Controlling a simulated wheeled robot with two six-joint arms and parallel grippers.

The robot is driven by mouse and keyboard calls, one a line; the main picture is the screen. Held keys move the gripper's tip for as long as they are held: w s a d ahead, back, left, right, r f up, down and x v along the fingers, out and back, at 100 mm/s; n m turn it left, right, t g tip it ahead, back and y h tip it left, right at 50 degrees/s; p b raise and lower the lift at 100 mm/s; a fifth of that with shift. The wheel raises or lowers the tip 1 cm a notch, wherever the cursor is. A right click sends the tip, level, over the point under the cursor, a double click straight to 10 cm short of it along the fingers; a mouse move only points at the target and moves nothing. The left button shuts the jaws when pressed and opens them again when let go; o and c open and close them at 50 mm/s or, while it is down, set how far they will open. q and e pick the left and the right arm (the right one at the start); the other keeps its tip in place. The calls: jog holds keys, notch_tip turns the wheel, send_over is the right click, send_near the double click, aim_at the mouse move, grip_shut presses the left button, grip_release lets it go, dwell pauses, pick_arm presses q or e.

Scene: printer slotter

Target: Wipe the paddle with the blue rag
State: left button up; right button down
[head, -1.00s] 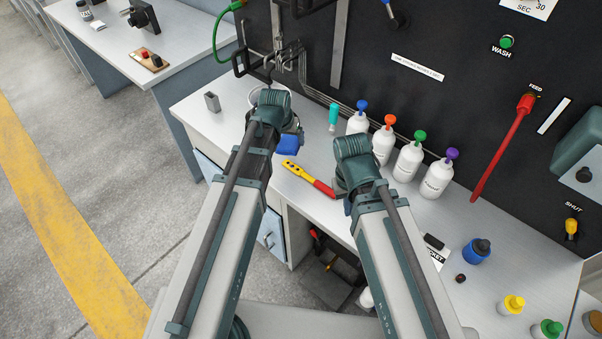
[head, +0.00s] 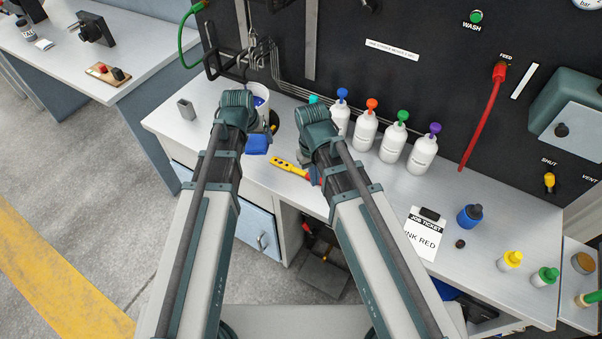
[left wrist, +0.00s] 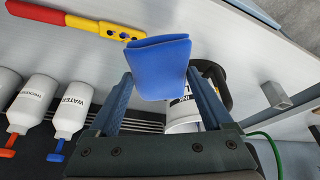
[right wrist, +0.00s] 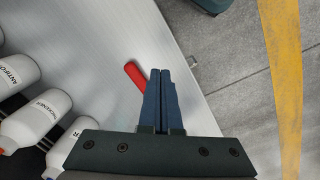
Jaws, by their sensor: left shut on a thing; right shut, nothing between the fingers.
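The paddle (head: 289,168), a flat bar with a yellow end with dark holes and a red handle, lies on the bench. It also shows in the left wrist view (left wrist: 104,28), and its red handle shows in the right wrist view (right wrist: 135,75). My left gripper (left wrist: 162,88) is shut on the folded blue rag (left wrist: 160,68) and holds it left of the paddle, apart from it. The rag also shows in the head view (head: 257,144). My right gripper (right wrist: 161,72) is shut and empty beside the red handle; whether it touches is unclear. My right arm partly hides the handle in the head view.
A white ink pot (head: 261,100) stands behind the rag. White bottles (head: 365,130) with coloured tops line the back panel. A small grey holder (head: 186,109) is at the left. A job ticket (head: 424,236) reads "INK RED". Small jars stand at the right.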

pick_arm(q)
jog(key=shift+f, duration=0.35)
pick_arm(e)
jog(key=n, duration=0.1)
send_near(305, 171)
jog(key=shift+d+f+y, duration=0.1)
jog(key=shift+d+y, duration=0.2)
jog(key=shift+y, duration=0.1)
pick_arm(q)
jog(key=shift+f+b, duration=0.15)
jog(key=shift+b, duration=0.2)
pick_arm(e)
jog(key=shift+f, duration=0.1)
